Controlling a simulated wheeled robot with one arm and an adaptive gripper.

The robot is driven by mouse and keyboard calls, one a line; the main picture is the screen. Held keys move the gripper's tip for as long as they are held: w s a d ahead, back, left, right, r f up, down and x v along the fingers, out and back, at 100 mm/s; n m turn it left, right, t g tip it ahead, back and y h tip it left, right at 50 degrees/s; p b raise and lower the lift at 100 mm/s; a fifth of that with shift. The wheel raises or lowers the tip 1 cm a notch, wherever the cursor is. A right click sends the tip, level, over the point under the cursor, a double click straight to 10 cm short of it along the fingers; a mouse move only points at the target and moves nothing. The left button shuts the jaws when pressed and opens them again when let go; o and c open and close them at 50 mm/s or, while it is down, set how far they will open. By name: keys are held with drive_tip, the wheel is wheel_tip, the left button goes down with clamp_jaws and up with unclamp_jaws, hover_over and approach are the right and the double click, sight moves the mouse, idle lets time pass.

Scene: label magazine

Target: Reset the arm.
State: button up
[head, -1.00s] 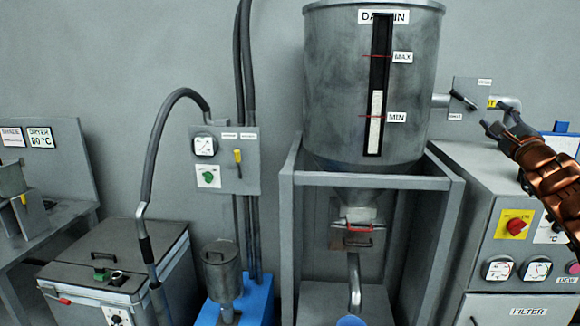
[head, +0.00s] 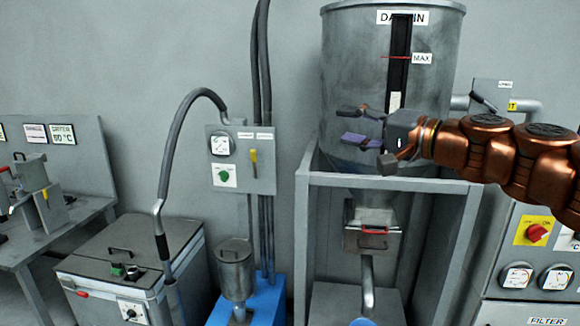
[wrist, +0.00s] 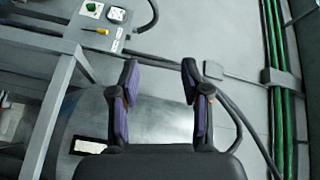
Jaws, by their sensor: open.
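My gripper (head: 362,127) is at the end of my copper-coloured arm, which reaches in from the right in the head view. It is in front of the large grey hopper (head: 350,60) and hides the lower part of its level window. In the wrist view my gripper (wrist: 157,90) has its two purple-padded fingers spread wide apart with nothing between them. The curved metal hopper side (wrist: 160,120) shows behind the fingers.
A grey frame (head: 400,183) supports the hopper. A control panel (head: 242,160) with a yellow lever and green knob is on the wall to the left, beside dark hoses. A lidded box (head: 150,250) and a blue-based unit (head: 262,300) stand below. A labelled cabinet (head: 500,305) is at right.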

drive_tip(key=s+a+f+n+g+h, duration=0.2)
drive_tip(key=s+a+f+n+g, duration=0.15)
drive_tip(key=s+f, duration=0.5)
drive_tip(key=s+a+f+n+g+h, duration=0.2)
drive_tip(key=s+a+f+g, duration=0.3)
drive_tip(key=f, duration=0.6)
drive_tip(key=s+d+f+g+h, duration=0.2)
drive_tip(key=s+d+f+h, duration=0.2)
drive_tip(key=s+d+f, duration=0.3)
drive_tip(key=s+d+f+g+h, duration=0.3)
drive_tip(key=s+d+f+h, duration=0.2)
drive_tip(key=s+d+f, duration=0.3)
drive_tip(key=s+f, duration=0.4)
drive_tip(key=s, duration=0.3)
drive_tip(key=shift+s+d+m, duration=0.15)
drive_tip(key=shift+s+m, duration=0.1)
drive_tip(key=shift+m, duration=0.1)
drive_tip(key=shift+g, duration=0.25)
